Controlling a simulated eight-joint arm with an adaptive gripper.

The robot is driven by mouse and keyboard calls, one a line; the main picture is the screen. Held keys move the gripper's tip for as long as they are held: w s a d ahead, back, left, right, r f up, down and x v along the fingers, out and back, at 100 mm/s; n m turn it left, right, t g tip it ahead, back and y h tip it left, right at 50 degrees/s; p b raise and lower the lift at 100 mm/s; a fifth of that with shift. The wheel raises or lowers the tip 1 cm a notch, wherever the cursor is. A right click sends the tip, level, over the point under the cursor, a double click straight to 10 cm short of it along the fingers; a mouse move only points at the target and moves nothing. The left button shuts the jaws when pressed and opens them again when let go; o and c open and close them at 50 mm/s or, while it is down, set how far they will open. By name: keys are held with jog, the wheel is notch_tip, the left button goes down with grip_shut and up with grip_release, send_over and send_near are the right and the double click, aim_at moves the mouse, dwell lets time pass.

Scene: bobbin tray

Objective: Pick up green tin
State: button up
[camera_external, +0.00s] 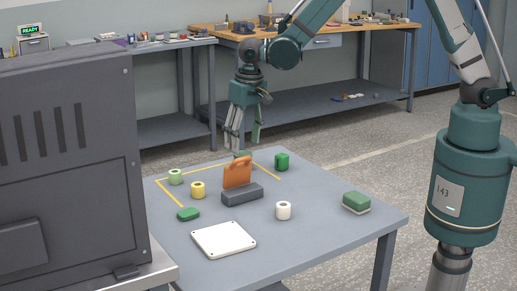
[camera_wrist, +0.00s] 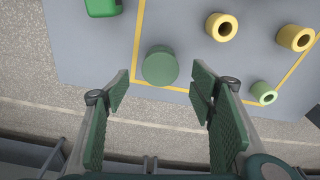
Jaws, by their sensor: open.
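The green tin (camera_wrist: 160,66) is a round, dark green disc seen from above in the wrist view. It sits on the table near a corner of the yellow line. In the external view only a bit of the tin (camera_external: 242,155) shows, below my fingertips and behind an orange piece. My gripper (camera_external: 243,144) is open and empty, pointing down above the table's far edge. In the wrist view the tin appears between and slightly beyond the fingertips of my gripper (camera_wrist: 160,83), with no contact visible.
The orange piece (camera_external: 238,173) stands upright in a grey block (camera_external: 242,194) close by. A green block (camera_external: 282,161) stands to the right. Yellow bobbins (camera_wrist: 222,27) (camera_wrist: 296,38) and a light green one (camera_wrist: 264,93) are nearby. A white plate (camera_external: 224,239) lies in front.

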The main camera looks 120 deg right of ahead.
aim_at(243, 153)
jog(key=shift+f, duration=0.4)
jog(key=shift+f, duration=0.1)
jog(key=shift+w+d+f+b, duration=0.1)
jog(key=shift+f+b, duration=0.15)
jog(key=shift+f, duration=0.6)
jog(key=shift+s+d+f+b, duration=0.1)
jog(key=shift+f+b, duration=0.15)
jog(key=shift+f, duration=0.55)
jog(key=shift+w+d+f+b, duration=0.1)
jog(key=shift+f+b, duration=0.15)
jog(key=shift+f, duration=0.6)
jog(key=c, duration=1)
